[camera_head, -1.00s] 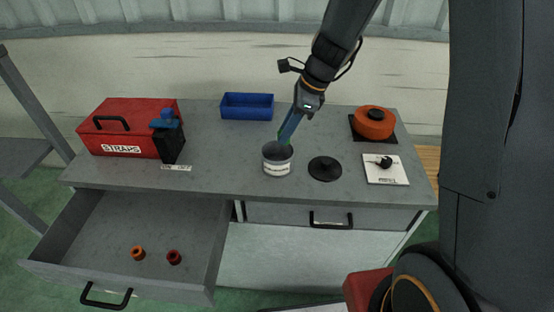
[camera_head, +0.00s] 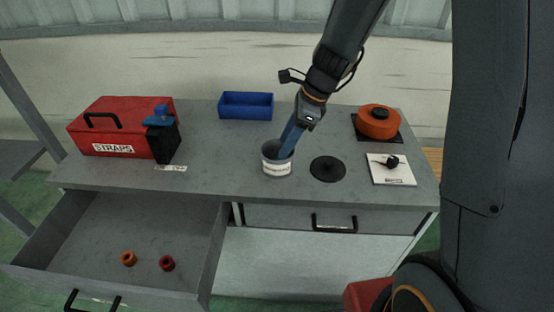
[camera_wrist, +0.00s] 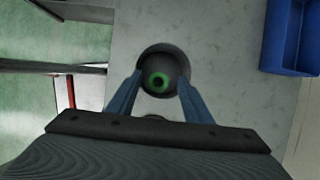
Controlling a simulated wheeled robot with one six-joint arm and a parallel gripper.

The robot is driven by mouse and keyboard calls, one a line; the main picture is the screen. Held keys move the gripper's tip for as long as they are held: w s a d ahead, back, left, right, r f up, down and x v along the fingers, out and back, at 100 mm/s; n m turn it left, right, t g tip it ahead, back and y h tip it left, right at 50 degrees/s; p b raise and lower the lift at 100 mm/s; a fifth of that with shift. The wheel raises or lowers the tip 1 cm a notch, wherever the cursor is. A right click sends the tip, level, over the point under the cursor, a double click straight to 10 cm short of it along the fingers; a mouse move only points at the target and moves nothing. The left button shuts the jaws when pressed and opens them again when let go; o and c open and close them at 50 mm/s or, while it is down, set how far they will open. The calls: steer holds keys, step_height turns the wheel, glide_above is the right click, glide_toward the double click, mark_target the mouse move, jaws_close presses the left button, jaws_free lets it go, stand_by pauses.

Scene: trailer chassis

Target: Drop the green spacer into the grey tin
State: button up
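The grey tin (camera_head: 277,168) stands upright on the bench with a pale label on its front. My gripper (camera_head: 287,152) points down at the tin's mouth, with its blue fingertips at or just inside the rim. In the wrist view my gripper (camera_wrist: 160,80) is open, with a finger on each side of the green spacer (camera_wrist: 158,81) and a gap to it. The spacer is a ring with a dark hole, seen within the round mouth of the tin (camera_wrist: 163,53). The tin wall and fingers hide the spacer in the head view.
A black lid-like disc (camera_head: 328,169) lies right of the tin. A blue bin (camera_head: 246,106), red straps box (camera_head: 112,128) and orange reel (camera_head: 379,122) stand around. The open drawer (camera_head: 75,240) holds an orange spacer (camera_head: 128,259) and a red spacer (camera_head: 167,263).

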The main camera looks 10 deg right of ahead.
steer(key=shift+r, duration=0.1)
steer(key=b+v, duration=0.1)
steer(key=v, duration=0.6)
steer(key=shift+d+r, duration=0.2)
steer(key=shift+r, duration=0.05)
steer(key=s+d+f+n+h+b, duration=0.1)
steer(key=s+d+f+n+h, duration=0.1)
steer(key=s+n, duration=0.5)
steer(key=s+d+f+n+h+b, duration=0.2)
steer(key=s+d+f+n, duration=0.2)
steer(key=n, duration=0.9)
steer(key=shift+s+d+f+t, duration=0.3)
steer(key=shift+s+f, duration=0.85)
steer(key=shift+s, duration=0.5)
